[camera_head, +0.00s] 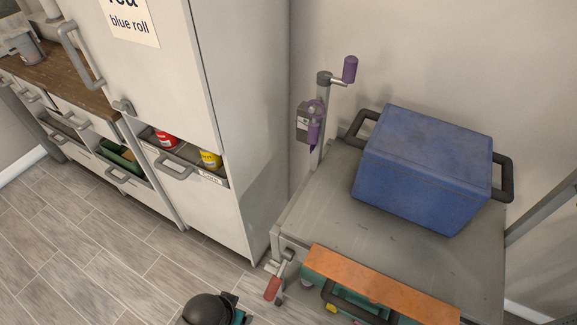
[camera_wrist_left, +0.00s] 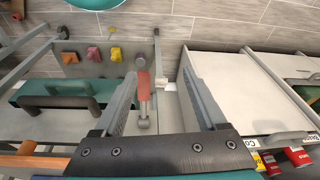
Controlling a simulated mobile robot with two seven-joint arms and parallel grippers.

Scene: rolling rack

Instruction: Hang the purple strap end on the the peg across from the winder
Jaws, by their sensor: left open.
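The winder (camera_head: 304,122) is a grey box with purple parts on the rack's left post in the head view. A purple piece, apparently the strap end (camera_head: 315,133), hangs on its right side. A purple-handled crank (camera_head: 349,69) tops the post. The peg across from the winder cannot be made out. My left gripper (camera_wrist_left: 172,82) is open in the wrist view, its fingers spread. A red handle (camera_wrist_left: 143,86) shows between them, nearer the left finger; I cannot tell whether they touch. In the head view, my dark wrist is low at the bottom edge, well below the winder.
A blue box (camera_head: 425,165) with dark handles stands on the rack's grey top (camera_head: 318,215). The red handle (camera_head: 272,288) is at its front left corner. A white cabinet (camera_head: 245,150) stands left; floor between is clear.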

